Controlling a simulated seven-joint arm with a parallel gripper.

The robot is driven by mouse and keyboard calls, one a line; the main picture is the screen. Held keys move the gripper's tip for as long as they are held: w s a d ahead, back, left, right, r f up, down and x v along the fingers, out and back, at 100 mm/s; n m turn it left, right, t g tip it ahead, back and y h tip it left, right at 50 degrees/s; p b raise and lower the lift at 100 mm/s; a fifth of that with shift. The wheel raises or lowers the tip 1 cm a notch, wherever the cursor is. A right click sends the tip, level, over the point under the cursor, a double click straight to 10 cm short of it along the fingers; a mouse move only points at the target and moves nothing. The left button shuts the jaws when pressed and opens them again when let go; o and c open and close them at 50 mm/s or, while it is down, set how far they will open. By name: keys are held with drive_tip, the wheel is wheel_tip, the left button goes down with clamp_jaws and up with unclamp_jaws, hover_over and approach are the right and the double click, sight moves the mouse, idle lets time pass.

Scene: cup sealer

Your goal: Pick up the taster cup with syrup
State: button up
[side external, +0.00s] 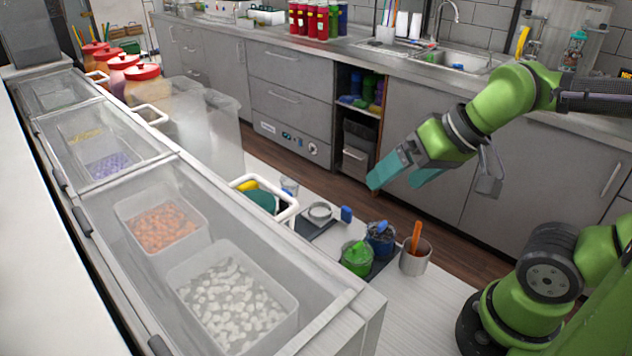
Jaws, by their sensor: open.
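My gripper (403,178) is open and empty. Its teal fingers hang in the air above and behind the white work table, with the grey cabinet fronts behind them. A small clear cup (289,186) stands at the far end of the work table, left of my gripper and lower down. I cannot tell whether it holds syrup or whether it is the taster cup. A green-filled jar (356,259) and a blue-filled jar (380,239) stand side by side on a dark mat, below and left of my gripper. Their contents cannot be made out further.
A metal pot (416,257) with an orange utensil stands right of the jars. A round white-rimmed item (320,212) and a blue-handled piece (346,214) lie nearer the glass-topped counter (355,315). The table's front is clear.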

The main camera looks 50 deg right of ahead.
drive_tip(key=shift+d+r, duration=0.3)
drive_tip(key=shift+d, duration=0.1)
drive_tip(key=shift+c, duration=0.9)
drive_tip(key=shift+a, duration=0.1)
drive_tip(key=w+a+f+n+g+h, duration=0.1)
drive_tip(key=a+f+n+g, duration=0.2)
drive_tip(key=a+n, duration=0.35)
drive_tip(key=w+a+f+n+g, duration=0.2)
drive_tip(key=a+f+n+g, duration=0.15)
drive_tip(key=n, duration=0.55)
drive_tip(key=shift+m+t, duration=0.25)
drive_tip(key=f, duration=0.5)
drive_tip(key=a+f, duration=0.1)
drive_tip(key=f, duration=1)
drive_tip(key=shift+w+a, duration=0.2)
drive_tip(key=shift+a, duration=0.1)
drive_tip(key=c, duration=1)
